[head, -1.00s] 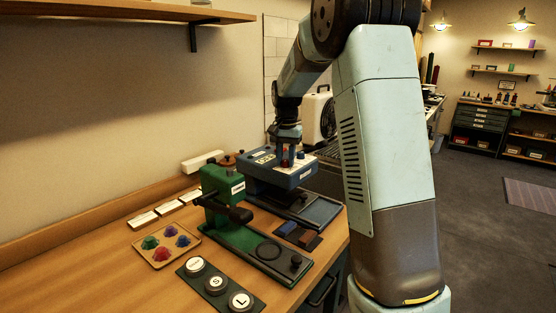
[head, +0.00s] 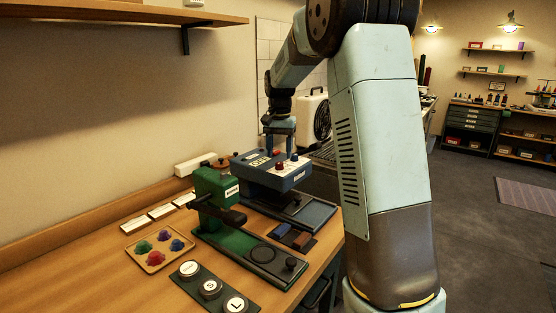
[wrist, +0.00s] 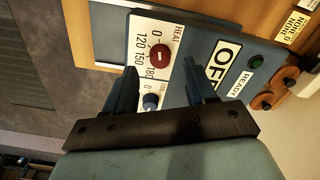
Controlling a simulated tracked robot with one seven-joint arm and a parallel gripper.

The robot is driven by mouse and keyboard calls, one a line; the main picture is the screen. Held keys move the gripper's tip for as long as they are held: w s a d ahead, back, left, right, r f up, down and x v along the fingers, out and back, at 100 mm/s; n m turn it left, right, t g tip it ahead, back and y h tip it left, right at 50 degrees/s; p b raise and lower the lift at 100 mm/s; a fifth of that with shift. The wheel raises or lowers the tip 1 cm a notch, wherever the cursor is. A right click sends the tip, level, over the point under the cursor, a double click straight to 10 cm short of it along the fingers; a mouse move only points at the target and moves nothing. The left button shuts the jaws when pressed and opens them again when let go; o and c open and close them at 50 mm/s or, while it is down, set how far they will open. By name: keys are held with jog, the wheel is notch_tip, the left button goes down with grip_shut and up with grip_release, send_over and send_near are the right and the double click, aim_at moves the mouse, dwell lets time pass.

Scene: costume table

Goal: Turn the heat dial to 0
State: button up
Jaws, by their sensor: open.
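The heat press (head: 262,172) is a blue machine behind the green press on the table. Its white panel carries the red heat dial (wrist: 159,55), beside the word HEAT and the numbers 0, 120, 150 and 180. I cannot read clearly where its mark points. A blue-grey second dial (wrist: 151,101) sits below it in the wrist view, with its own 0. My gripper (wrist: 162,66) is open and empty; in the wrist view its fingertips lie either side of the gap just below the red dial. In the head view my gripper (head: 269,150) is at the machine's upper side, left of the dials.
A green press (head: 218,205) stands in front of the blue one. A tray of coloured pieces (head: 157,259) and a strip with round labelled buttons (head: 210,288) lie nearer. In the wrist view, an OFF display (wrist: 220,62) and green light (wrist: 255,61) adjoin the panel.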

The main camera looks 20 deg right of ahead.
aim_at(279, 163)
notch_tip(279, 163, up, 10)
dwell(0.4)
dwell(0.3)
jog(key=s+r+n+t, duration=0.2)
jog(key=s+r, duration=0.1)
jog(key=s, duration=0.8)
jog(key=s+a+f+n+t, duration=0.1)
jog(key=s+f, duration=0.3)
jog(key=s, duration=0.9)
jog(key=s+a+f+n+t, duration=0.1)
jog(key=s+f+n+t, duration=0.1)
jog(key=s, duration=1.1)
notch_tip(279, 163, down, 2)
jog(key=shift+s+a+n+t, duration=0.2)
jog(key=shift+a+n+t, duration=0.15)
jog(key=shift+n, duration=0.35)
